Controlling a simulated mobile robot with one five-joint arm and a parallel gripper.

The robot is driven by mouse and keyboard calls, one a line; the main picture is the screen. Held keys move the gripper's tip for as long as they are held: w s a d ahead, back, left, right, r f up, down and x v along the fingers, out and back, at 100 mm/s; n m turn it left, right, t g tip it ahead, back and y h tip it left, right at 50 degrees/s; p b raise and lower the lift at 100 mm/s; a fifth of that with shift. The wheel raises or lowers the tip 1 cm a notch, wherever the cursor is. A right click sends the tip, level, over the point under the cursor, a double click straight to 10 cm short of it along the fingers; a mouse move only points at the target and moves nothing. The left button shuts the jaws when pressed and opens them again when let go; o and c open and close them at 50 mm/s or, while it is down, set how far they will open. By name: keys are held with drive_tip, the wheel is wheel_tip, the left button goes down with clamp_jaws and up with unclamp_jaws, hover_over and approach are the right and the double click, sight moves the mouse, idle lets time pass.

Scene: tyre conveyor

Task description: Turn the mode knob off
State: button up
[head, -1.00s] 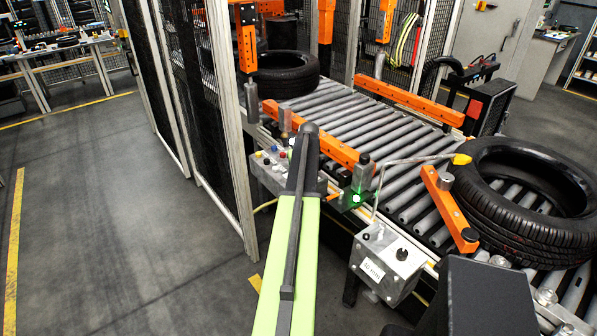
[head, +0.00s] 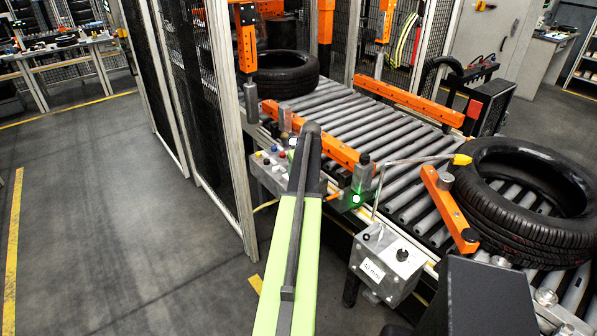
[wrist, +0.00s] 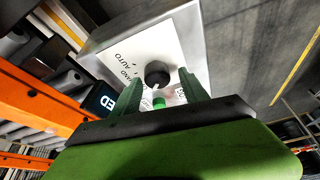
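In the wrist view, a round black knob (wrist: 157,73) sits on a white plate (wrist: 160,46) printed with AUTO and HAND. A pale mark shows on its lower edge. A green button (wrist: 159,103) lies just below it. My gripper (wrist: 160,80) is open, with one green finger on each side of the knob's lower part. I cannot tell whether the fingers touch it. In the head view my arm hides the gripper and this knob.
A grey panel with coloured buttons (head: 268,168) shows left of my arm. A grey box (head: 385,262) with its own black knob and a paper label stands to the right. The roller conveyor (head: 350,115) carries tyres (head: 520,195) behind. Open floor lies left.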

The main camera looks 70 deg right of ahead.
drive_tip(key=shift+s, duration=0.15)
drive_tip(key=shift+r, duration=0.1)
drive_tip(key=p+v, duration=1.6)
drive_tip(key=v, duration=0.1)
drive_tip(key=shift+r, duration=0.2)
